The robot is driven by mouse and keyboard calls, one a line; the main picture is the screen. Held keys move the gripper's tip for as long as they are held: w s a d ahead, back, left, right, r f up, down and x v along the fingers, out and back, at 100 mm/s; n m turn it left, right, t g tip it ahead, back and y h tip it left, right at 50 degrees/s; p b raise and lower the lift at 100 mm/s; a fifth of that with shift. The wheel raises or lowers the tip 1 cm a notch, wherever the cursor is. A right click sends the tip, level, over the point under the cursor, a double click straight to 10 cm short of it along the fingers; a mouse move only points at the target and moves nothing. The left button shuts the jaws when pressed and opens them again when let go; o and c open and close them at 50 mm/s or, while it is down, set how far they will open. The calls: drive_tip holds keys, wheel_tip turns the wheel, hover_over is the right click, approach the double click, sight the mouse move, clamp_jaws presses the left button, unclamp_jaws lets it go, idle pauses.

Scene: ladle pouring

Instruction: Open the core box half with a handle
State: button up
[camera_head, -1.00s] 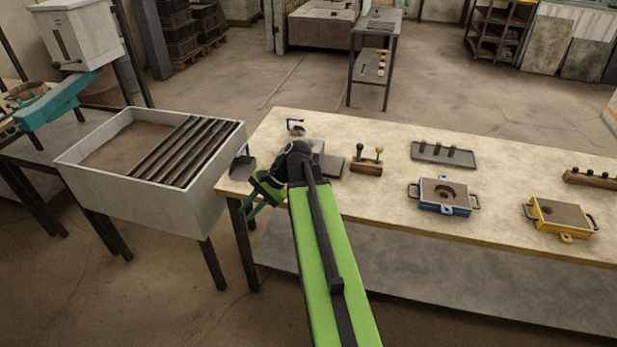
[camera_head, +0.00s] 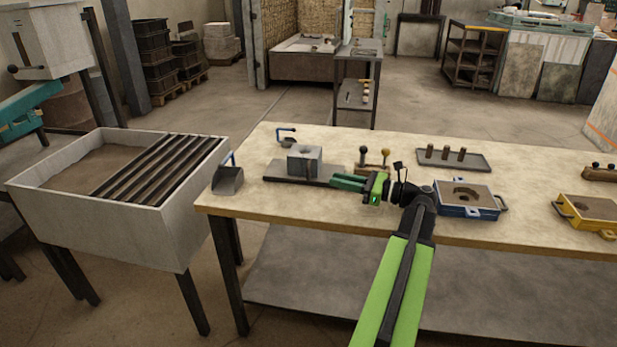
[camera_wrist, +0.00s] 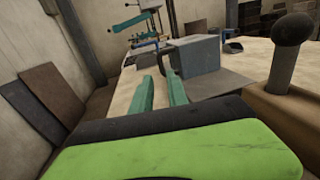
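The grey core box (camera_head: 304,160) stands upright on a flat dark plate (camera_head: 272,172) at the left part of the worktable. A dark handle (camera_head: 309,172) is on its near side. My gripper (camera_head: 338,182) points left toward the box, just right of it and near the plate's right edge. In the wrist view my two green fingers (camera_wrist: 162,86) are apart with nothing between them. The box (camera_wrist: 198,56) is ahead, with its dark handle (camera_wrist: 171,60) a little beyond the fingertips. Whether the two halves are apart cannot be told.
A wooden block with ball-topped pegs (camera_head: 372,167) stands close behind my gripper; one ball (camera_wrist: 291,29) looms at right in the wrist view. A scoop (camera_head: 228,181) and a blue clamp (camera_head: 286,135) are left.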

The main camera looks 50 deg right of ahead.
sight(308, 179)
drive_tip(key=x, duration=1)
drive_tip(key=shift+w, duration=0.25)
clamp_jaws()
drive_tip(key=shift+a, duration=0.1)
idle(0.8)
